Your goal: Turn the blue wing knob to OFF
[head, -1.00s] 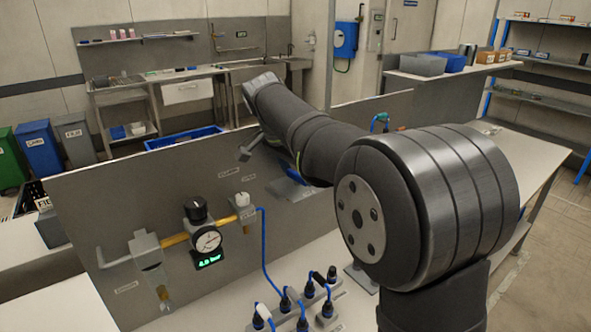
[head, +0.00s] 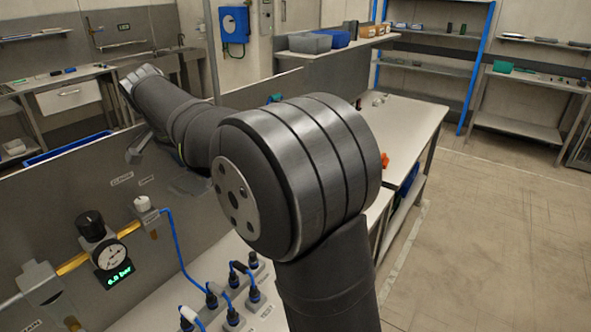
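I cannot make out the blue wing knob or an OFF mark in the head view. My own arm covers the middle of the picture and hides part of the grey panel (head: 60,190) and bench behind it. My gripper does not show clearly; only the thick upper links of my arm are in sight. A small teal-blue item (head: 273,98) shows just above my arm at the panel's far end, too small to identify.
A gauge (head: 109,255) with a black knob (head: 90,226) and a white knob (head: 141,203) are at lower left. Blue cables (head: 177,247) run to black plugs on the bench. An orange item (head: 384,160) lies on the white table (head: 410,122). The floor at right is clear.

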